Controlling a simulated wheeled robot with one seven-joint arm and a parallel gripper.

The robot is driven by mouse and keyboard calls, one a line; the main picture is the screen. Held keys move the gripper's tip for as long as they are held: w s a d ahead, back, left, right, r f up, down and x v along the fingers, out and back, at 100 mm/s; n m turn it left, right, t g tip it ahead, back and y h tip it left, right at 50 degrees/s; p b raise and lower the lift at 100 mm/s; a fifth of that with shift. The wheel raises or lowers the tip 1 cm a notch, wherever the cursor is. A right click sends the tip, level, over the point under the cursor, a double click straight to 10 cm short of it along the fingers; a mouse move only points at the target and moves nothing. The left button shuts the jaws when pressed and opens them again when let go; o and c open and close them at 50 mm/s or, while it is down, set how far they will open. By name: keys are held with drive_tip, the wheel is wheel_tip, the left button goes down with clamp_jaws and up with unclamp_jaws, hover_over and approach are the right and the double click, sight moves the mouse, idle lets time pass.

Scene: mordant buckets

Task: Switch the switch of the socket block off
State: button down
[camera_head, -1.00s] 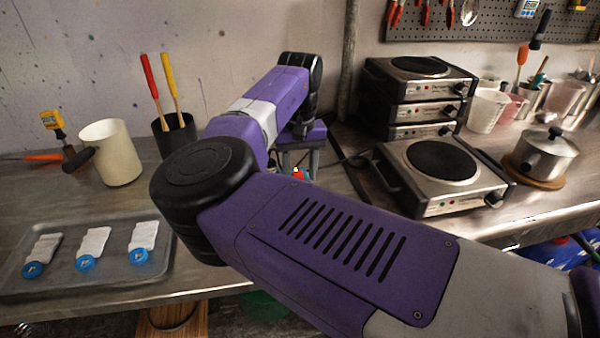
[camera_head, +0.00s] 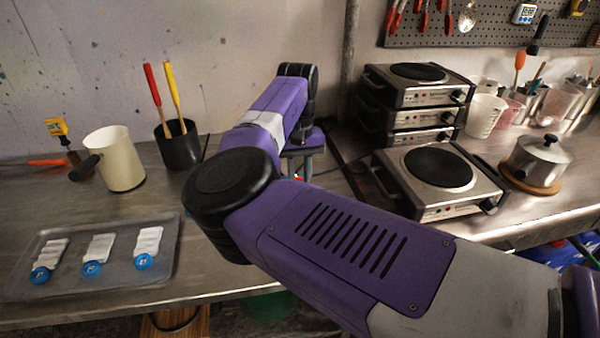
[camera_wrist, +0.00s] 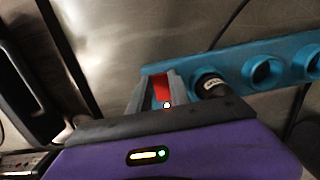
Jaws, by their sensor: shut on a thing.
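The socket block (camera_wrist: 228,73) is a teal strip with round sockets, running to the right in the wrist view. A black plug (camera_wrist: 210,86) sits in one socket. The red switch (camera_wrist: 161,88) is at the block's left end, between the two fingers of my gripper (camera_wrist: 158,92). The fingers are shut on it and hide part of it. A small bright spot shows just below the red. Whether the switch is on or off I cannot tell. In the head view my gripper (camera_head: 299,163) is low on the bench behind my arm, and the block is mostly hidden.
Stacked hot plates (camera_head: 418,95) and a single hot plate (camera_head: 440,180) stand right of my gripper. A black cup (camera_head: 179,148) with two tools and a cream pot (camera_head: 115,160) stand left. A tray (camera_head: 165,262) holds white strips. A dark cable crosses the bench behind the block.

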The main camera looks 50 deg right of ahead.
drive_tip(key=shift+w+d+r+g+y+p, duration=0.3)
drive_tip(key=shift+w+r+g+p, duration=0.2)
drive_tip(key=shift+p, duration=1.1)
drive_tip(key=shift+s+a+f+g+p, duration=0.15)
drive_tip(key=shift+f+g+p, duration=0.15)
drive_tip(key=shift+y, duration=0.3)
drive_tip(key=c, duration=1.2)
unclamp_jaws()
drive_tip(key=shift+s, duration=0.1)
drive_tip(key=v, duration=0.7)
drive_tip(key=shift+r+b, duration=0.3)
drive_tip(key=shift+b, duration=0.15)
